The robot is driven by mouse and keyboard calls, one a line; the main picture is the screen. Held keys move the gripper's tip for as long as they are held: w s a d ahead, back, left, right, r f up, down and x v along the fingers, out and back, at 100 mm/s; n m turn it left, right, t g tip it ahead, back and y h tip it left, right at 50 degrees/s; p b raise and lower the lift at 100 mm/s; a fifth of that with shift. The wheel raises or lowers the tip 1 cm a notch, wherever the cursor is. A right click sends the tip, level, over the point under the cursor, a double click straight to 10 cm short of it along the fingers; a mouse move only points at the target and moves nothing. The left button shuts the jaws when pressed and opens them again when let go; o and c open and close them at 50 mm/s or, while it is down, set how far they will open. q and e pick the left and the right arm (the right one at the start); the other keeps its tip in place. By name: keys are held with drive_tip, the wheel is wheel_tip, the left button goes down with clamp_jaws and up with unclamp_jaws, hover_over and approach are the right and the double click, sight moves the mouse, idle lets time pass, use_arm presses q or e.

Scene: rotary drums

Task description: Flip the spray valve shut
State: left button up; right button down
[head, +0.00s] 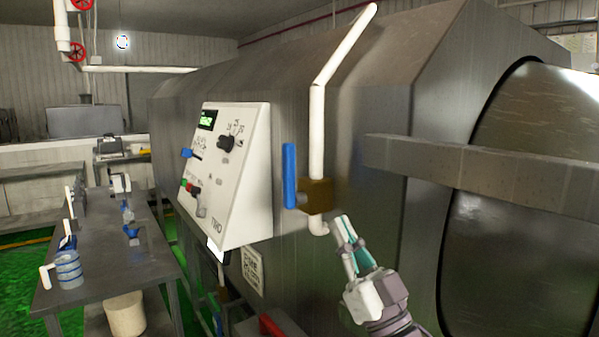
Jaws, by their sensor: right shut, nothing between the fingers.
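The spray valve is a brass-coloured body (317,195) on a white pipe (317,130) that runs down the front of the metal drum housing. Its blue lever (290,175) stands upright, parallel to the pipe, on the left of the body. My right gripper (342,232) is shut and empty, just below and to the right of the valve body, near the pipe's lower end. It looks apart from the lever; whether it touches the pipe end I cannot tell. My left gripper is out of view.
A white control panel (232,180) with knobs and buttons juts out left of the valve. A metal beam (480,170) crosses the drum (530,240) at right. A grey table (105,255) with blue and white items stands at left. Green floor shows around it.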

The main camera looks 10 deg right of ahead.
sight(293, 156)
drive_tip(key=p+x, duration=0.1)
drive_tip(key=x, duration=0.3)
drive_tip(key=w+f+p+x, duration=0.1)
drive_tip(key=p+x, duration=0.1)
drive_tip(key=x, duration=0.2)
drive_tip(key=p+x, duration=0.1)
drive_tip(key=x, duration=0.3)
drive_tip(key=shift+w+a+f, duration=0.25)
drive_tip(key=shift+w+a, duration=0.1)
drive_tip(key=shift+a, duration=0.05)
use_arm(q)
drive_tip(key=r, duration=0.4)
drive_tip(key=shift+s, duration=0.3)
use_arm(e)
drive_tip(key=shift+w+a, duration=0.15)
drive_tip(key=shift+w, duration=0.25)
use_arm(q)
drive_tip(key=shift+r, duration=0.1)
